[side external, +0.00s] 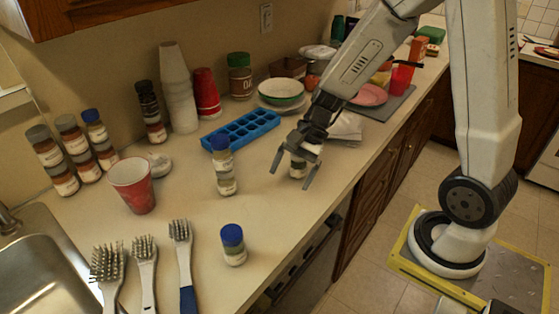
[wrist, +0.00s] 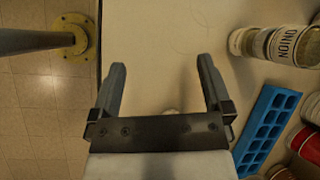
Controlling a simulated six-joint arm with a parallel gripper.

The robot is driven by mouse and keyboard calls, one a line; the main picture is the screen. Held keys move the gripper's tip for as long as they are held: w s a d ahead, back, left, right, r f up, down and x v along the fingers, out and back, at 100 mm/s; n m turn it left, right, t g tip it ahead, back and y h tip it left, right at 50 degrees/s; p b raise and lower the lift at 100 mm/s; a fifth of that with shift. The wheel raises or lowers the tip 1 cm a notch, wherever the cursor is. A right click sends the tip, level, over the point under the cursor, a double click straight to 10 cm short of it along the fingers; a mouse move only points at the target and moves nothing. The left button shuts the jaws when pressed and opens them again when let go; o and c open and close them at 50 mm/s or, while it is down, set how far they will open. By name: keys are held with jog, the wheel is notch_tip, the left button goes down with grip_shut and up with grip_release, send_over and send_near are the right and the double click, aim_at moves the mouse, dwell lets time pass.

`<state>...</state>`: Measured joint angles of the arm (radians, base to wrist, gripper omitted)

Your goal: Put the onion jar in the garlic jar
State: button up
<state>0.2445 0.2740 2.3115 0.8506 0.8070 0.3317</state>
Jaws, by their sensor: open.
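A tall jar with a blue cap (side external: 223,168) stands upright on the counter, left of my gripper. My gripper (wrist: 162,85) is open, pointing down, with bare counter between the fingertips in the wrist view. A short blue-capped jar (side external: 233,246) stands near the front edge. I cannot tell which jar is garlic.
A blue ice tray (side external: 241,131) lies behind the tall jar. A red cup (side external: 134,187), several capped jars (side external: 76,148), stacked cups (side external: 179,90) and bowls (side external: 281,93) stand around. Brushes (side external: 145,270) lie beside the sink (side external: 32,262). The counter between the two blue-capped jars is clear.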

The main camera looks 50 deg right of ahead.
jog(key=s+n+h, duration=0.1)
jog(key=n+h, duration=0.1)
jog(key=n, duration=0.2)
jog(key=s+d+n+t+h, duration=0.1)
jog(key=s+n+h, duration=0.1)
jog(key=n, duration=0.3)
jog(key=s+n+h, duration=0.1)
jog(key=n+h, duration=0.1)
jog(key=n, duration=0.3)
jog(key=shift+s+d+r, duration=0.1)
jog(key=shift+s+d, duration=0.1)
jog(key=shift+d, duration=0.2)
